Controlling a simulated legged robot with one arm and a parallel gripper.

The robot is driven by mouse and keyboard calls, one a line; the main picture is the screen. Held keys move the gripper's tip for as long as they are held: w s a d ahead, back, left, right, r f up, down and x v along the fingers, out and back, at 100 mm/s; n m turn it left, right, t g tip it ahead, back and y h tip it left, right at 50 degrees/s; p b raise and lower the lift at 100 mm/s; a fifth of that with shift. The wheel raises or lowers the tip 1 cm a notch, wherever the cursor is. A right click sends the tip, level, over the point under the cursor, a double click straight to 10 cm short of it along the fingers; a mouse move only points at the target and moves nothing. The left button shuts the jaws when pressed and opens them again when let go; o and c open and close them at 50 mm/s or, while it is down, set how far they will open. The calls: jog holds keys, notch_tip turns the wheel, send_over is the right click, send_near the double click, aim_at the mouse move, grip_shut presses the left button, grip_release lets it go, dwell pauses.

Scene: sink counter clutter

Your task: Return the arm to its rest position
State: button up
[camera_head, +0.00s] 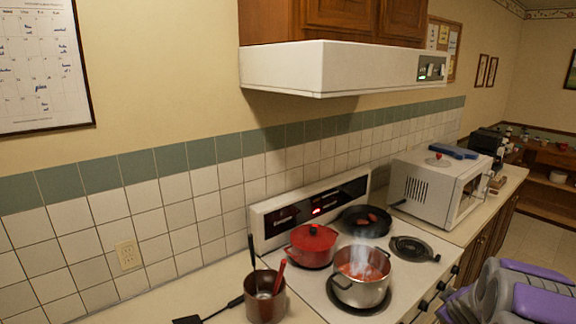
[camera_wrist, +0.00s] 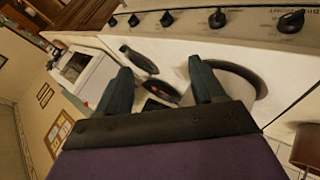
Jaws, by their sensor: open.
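My gripper (camera_wrist: 160,66) shows in the wrist view with its two dark fingers spread wide apart and nothing between them. The stove top lies beyond the fingers in that tilted view. In the head view, purple and grey parts of my arm (camera_head: 540,300) fill the bottom right corner, in front of the stove's knob side. I cannot make out the fingertips there.
The stove (camera_head: 325,285) holds a lidded red pot (camera_head: 312,245), a steaming steel pot (camera_head: 360,290) and a dark pan (camera_head: 366,221). A white microwave (camera_head: 430,187) stands right of it, a utensil container (camera_head: 265,302) left. A range hood (camera_head: 335,68) hangs above.

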jog(key=s+a+r+m+g, duration=0.2)
jog(key=s+a+r, duration=0.2)
jog(key=s+a, duration=0.3)
jog(key=s+a+r+m+g, duration=0.2)
jog(key=s+a+r, duration=0.2)
jog(key=s+a, duration=0.3)
jog(key=s+a+g+y, duration=0.1)
jog(key=s+a+g, duration=0.1)
jog(key=s+a, duration=0.3)
jog(key=s+a+r+m+g+y, duration=0.1)
jog(key=s+a, duration=0.5)
jog(key=s, duration=0.7)
jog(key=s+a+m+g+y, duration=0.1)
jog(key=s+a+g, duration=0.1)
jog(key=s+a, duration=0.4)
jog(key=s, duration=0.3)
jog(key=shift+s+r+g+y, duration=0.3)
jog(key=shift+s+r+g, duration=0.05)
jog(key=shift+s+g, duration=0.05)
